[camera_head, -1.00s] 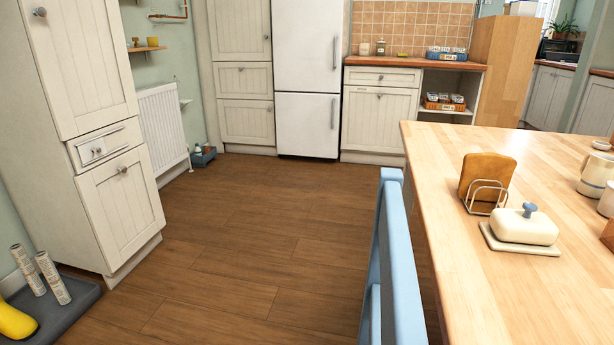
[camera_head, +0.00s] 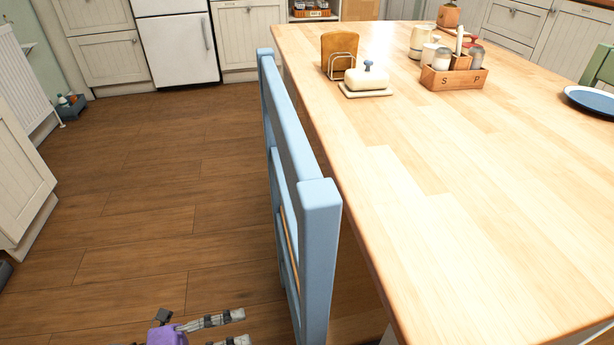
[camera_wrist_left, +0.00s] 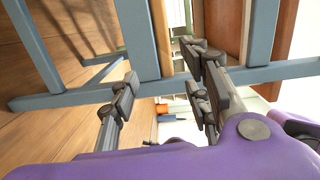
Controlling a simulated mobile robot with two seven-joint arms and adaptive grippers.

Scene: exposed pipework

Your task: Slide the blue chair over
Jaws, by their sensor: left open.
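The blue chair (camera_head: 320,235) stands at the left long side of the wooden table (camera_head: 450,200), its slatted back upright and close to the table edge. Its seat and legs are mostly hidden in the head view. My left gripper (camera_head: 238,328) is at the bottom of the head view, left of the chair back, open and apart from it. In the left wrist view, the open fingers of my left gripper (camera_wrist_left: 165,78) point toward blue bars of the chair (camera_wrist_left: 138,38), with nothing held between them. My right gripper is out of view.
A toast rack (camera_head: 340,55), butter dish (camera_head: 368,80) and salt-and-pepper caddy (camera_head: 453,76) stand on the table. The wooden floor (camera_head: 170,190) left of the chair is clear up to the cabinets.

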